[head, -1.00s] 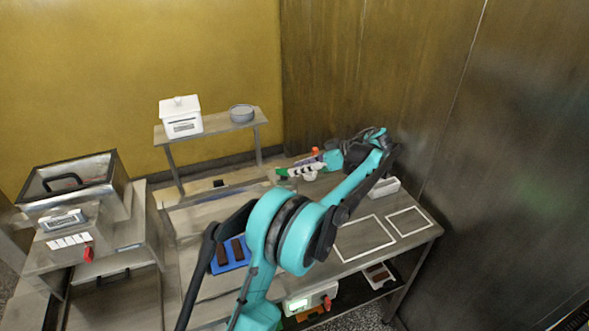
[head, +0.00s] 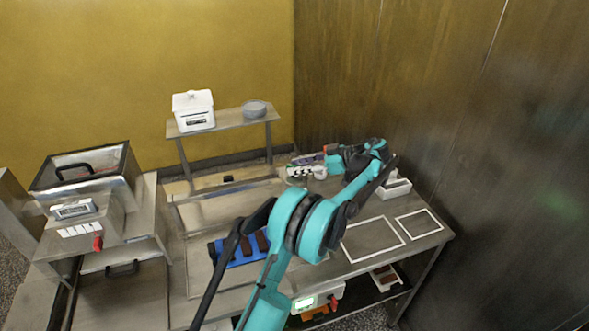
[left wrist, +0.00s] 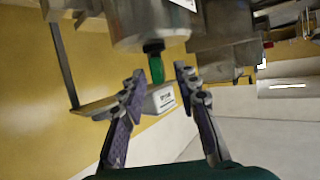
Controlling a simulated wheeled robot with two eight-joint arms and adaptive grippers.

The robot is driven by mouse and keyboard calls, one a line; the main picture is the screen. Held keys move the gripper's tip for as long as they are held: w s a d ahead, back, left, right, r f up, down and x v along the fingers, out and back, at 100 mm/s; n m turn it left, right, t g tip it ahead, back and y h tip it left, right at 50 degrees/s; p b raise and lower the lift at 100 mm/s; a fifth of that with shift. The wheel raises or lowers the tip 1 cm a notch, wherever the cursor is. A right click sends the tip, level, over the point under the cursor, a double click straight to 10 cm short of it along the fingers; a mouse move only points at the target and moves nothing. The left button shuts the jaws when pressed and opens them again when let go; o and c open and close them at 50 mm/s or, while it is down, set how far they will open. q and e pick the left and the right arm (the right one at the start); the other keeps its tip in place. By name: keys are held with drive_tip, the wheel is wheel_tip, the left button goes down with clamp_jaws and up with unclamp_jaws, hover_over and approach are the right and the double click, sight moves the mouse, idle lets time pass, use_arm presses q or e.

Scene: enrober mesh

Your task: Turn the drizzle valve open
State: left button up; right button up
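A green handle (left wrist: 157,68) hangs on a dark stem under a round metal vessel (left wrist: 150,25) in the left wrist view. I take it to be the drizzle valve. My left gripper (left wrist: 160,76) is open, one finger on each side of the handle, with visible gaps. Whether the handle lies at fingertip depth is unclear. In the head view my left gripper (head: 306,168) is small and over the far part of the table, and the valve cannot be made out there. My right gripper is not in view.
A metal machine with a red lever (head: 97,243) stands at the left. A shelf (head: 226,121) holds a white box (head: 193,110) and a grey bowl (head: 254,107). A blue tray (head: 218,248) with dark bars lies behind my arm. White outlined squares (head: 372,239) are bare at the right.

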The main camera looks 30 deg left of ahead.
use_arm(q)
drive_tip(key=shift+s+a+f, duration=0.2)
drive_tip(key=shift+a+f, duration=0.1)
drive_tip(key=shift+a, duration=0.35)
clamp_jaws()
drive_tip(key=shift+m+t, duration=0.4)
drive_tip(key=m+t, duration=0.4)
drive_tip(key=shift+s+t, duration=0.1)
drive_tip(key=shift+t, duration=0.3)
drive_tip(key=m+t, duration=0.2)
drive_tip(key=shift+m+t, duration=0.3)
drive_tip(key=shift+t, duration=0.1)
drive_tip(key=shift+m+t+h, duration=1.3)
drive_tip(key=shift+m+t, duration=0.5)
drive_tip(key=shift+t, duration=0.1)
